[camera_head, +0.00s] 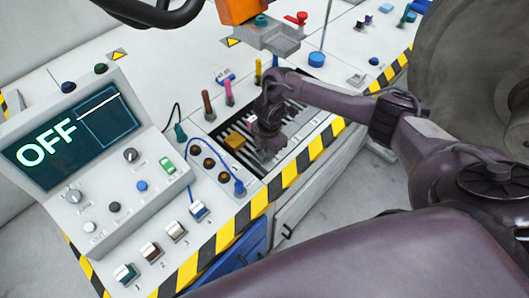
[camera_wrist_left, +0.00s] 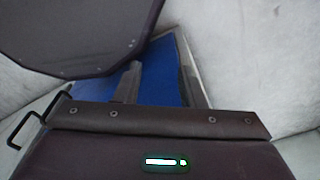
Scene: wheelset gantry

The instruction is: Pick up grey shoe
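I cannot clearly pick out a grey shoe in either view. My right gripper (camera_head: 264,143) points down over a dark slotted tray (camera_head: 225,129) set in the console. Its fingers are small and partly merge with the dark slots, so I cannot tell its opening or whether it holds anything.
An OFF screen panel (camera_head: 70,135) with knobs stands at the left. Upright coloured handles (camera_head: 229,92) stand behind the tray. An orange block (camera_head: 240,10) sits above a grey bracket (camera_head: 272,38) at the top. Striped edging (camera_head: 300,163) marks the console's front. A large wheel (camera_head: 460,70) is at right.

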